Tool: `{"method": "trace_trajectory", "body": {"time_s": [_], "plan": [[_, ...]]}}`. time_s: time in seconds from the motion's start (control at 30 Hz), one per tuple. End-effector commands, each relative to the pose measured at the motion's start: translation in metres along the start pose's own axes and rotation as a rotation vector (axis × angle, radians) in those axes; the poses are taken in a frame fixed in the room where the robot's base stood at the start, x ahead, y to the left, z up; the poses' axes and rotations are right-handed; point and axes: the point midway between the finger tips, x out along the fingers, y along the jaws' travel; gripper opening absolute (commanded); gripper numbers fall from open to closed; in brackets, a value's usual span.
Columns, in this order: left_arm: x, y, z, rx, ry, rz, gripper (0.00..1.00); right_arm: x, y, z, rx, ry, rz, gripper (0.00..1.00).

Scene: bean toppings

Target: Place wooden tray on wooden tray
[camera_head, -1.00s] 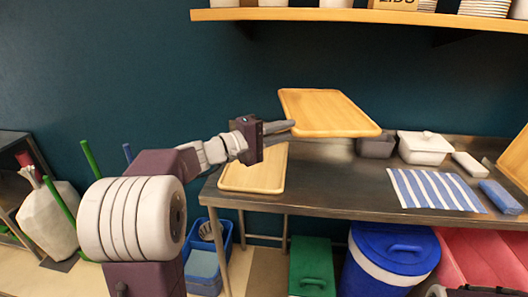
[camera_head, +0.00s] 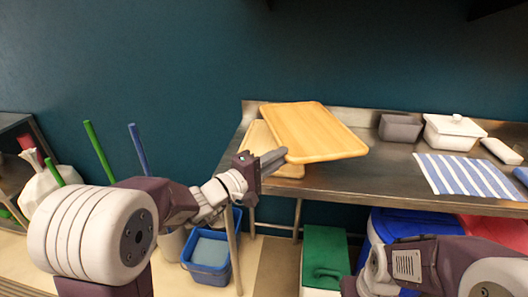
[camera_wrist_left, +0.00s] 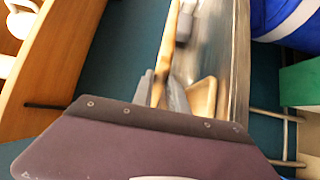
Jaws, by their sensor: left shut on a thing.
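My left gripper (camera_head: 274,160) is shut on the near left edge of a light wooden tray (camera_head: 316,130) and holds it tilted. A second wooden tray (camera_head: 259,139) lies on the metal table at its left end. In the head view the held tray covers much of it; whether they touch I cannot tell. In the left wrist view, the held tray (camera_wrist_left: 167,50) shows nearly edge-on between the fingers (camera_wrist_left: 164,94), with the lower tray (camera_wrist_left: 204,97) to the right of the fingers. My right arm shows at the lower right, its gripper out of view.
On the metal table (camera_head: 385,180) are a grey container (camera_head: 400,128), a white lidded dish (camera_head: 453,133) and a blue-striped cloth (camera_head: 468,175). Bare tabletop lies between held tray and cloth. Below are a green bin (camera_head: 324,255) and a blue bucket (camera_head: 208,256).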

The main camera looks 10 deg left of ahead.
Motion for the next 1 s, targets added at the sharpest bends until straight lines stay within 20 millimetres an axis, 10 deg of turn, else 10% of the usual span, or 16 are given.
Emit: {"method": "trace_trajectory", "body": {"time_s": [0.4, 1.0], "plan": [[-0.054, -0.058, -0.087, -0.001, 0.006, 0.003, 0.00, 0.005, 0.000, 0.000, 0.000, 0.000, 0.000, 0.36], [-0.061, -0.104, -0.095, 0.000, 0.002, 0.002, 0.00, 0.014, 0.000, 0.001, 0.000, 0.000, 0.000, 0.36]]}}
